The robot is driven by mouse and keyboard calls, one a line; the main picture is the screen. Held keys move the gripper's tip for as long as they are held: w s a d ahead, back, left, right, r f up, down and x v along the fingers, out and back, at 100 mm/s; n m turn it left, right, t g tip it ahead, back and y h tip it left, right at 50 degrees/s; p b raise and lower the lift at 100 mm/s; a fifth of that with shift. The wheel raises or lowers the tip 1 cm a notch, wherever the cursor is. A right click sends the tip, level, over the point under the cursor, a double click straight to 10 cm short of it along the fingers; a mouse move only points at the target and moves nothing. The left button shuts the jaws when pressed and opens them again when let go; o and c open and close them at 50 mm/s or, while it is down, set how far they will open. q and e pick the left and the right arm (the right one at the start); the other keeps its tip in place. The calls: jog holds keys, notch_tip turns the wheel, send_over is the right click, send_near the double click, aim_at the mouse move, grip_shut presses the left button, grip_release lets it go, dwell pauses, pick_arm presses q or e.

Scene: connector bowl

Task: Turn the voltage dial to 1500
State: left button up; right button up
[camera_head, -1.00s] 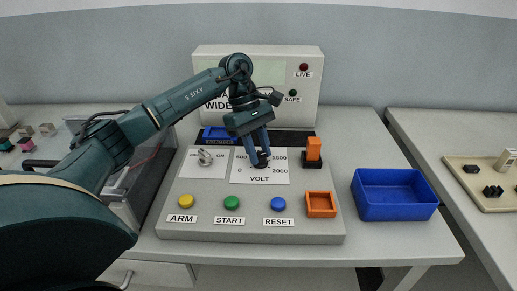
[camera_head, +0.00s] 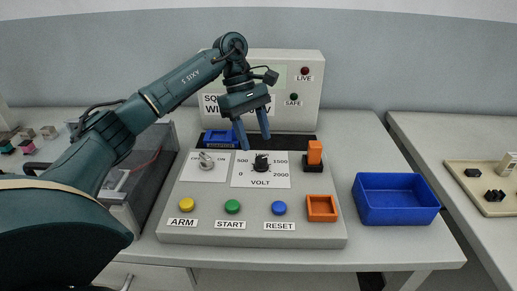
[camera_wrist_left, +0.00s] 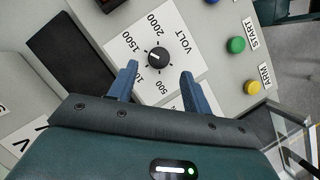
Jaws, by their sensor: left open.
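The voltage dial (camera_head: 261,163) is a black round knob on a white plate marked VOLT, with 0, 500, 1500 and 2000 legible around it. In the left wrist view, the dial (camera_wrist_left: 158,57) has a pale mark on its side facing the 1000 and 1500 labels; I cannot tell the exact reading. My left gripper (camera_head: 253,143) is open and empty, apart from the dial, above and behind it in the head view. In the left wrist view, the left gripper's fingers (camera_wrist_left: 159,72) stand apart, with the dial just beyond the gap between them.
A silver switch (camera_head: 206,161) sits left of the dial. Yellow ARM (camera_head: 186,205), green START (camera_head: 232,207) and blue RESET (camera_head: 279,208) buttons line the front. An orange block (camera_head: 314,153) stands right of the dial. A blue bin (camera_head: 396,200) is farther right.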

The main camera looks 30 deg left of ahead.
pick_arm(q)
jog(key=v, duration=0.8)
jog(key=shift+p, duration=0.3)
